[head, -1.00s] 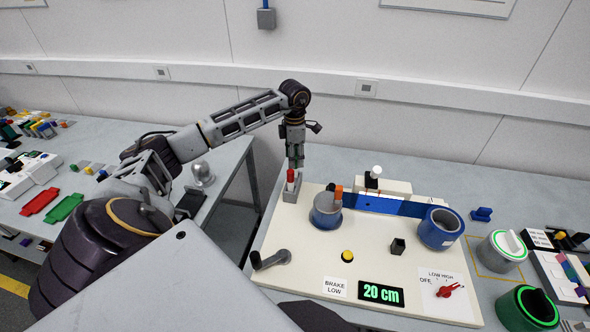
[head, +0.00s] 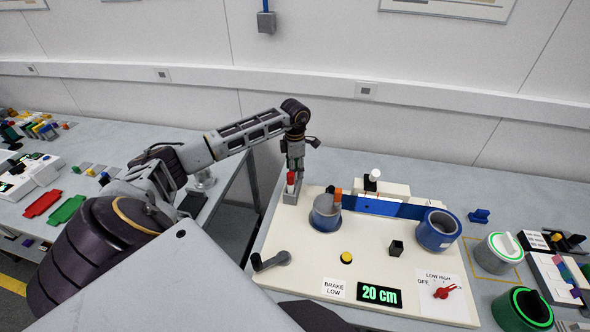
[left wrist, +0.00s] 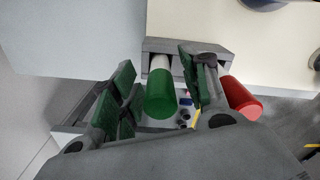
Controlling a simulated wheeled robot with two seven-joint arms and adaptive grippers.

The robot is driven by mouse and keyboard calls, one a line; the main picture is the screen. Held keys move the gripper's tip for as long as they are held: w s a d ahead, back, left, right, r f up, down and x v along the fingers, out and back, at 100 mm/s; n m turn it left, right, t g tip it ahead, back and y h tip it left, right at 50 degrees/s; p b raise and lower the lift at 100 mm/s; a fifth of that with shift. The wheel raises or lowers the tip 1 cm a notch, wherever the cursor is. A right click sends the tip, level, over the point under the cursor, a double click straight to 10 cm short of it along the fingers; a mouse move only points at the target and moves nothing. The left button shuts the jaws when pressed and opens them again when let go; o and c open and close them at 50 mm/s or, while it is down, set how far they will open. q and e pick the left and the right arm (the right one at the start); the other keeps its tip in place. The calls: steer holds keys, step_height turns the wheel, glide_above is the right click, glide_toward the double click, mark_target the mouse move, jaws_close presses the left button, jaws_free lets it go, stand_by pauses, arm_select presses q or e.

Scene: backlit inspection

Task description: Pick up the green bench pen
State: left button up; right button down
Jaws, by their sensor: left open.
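The green bench pen (left wrist: 161,95) stands in a grey holder (left wrist: 222,62), its thick green end toward the camera in the left wrist view. A red pen (left wrist: 240,98) stands to its right, outside the fingers. My left gripper (left wrist: 157,72) is open, with one green-padded finger on each side of the green pen. A gap shows on the left of the pen; contact on the right is unclear. In the head view my left gripper (head: 295,163) is just above the holder (head: 291,197), behind the red pen (head: 291,181). I cannot make out the green pen there.
The holder stands at the back left corner of a cream board (head: 310,250). A grey-blue pot (head: 325,212) is close to its right. A crank handle (head: 270,261) is at the board's front left. A dark gap separates this bench from the left table (head: 120,140).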

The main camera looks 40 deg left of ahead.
arm_select(q)
steer(key=shift+f, duration=0.2)
stand_by(0.3)
steer(key=c, duration=1)
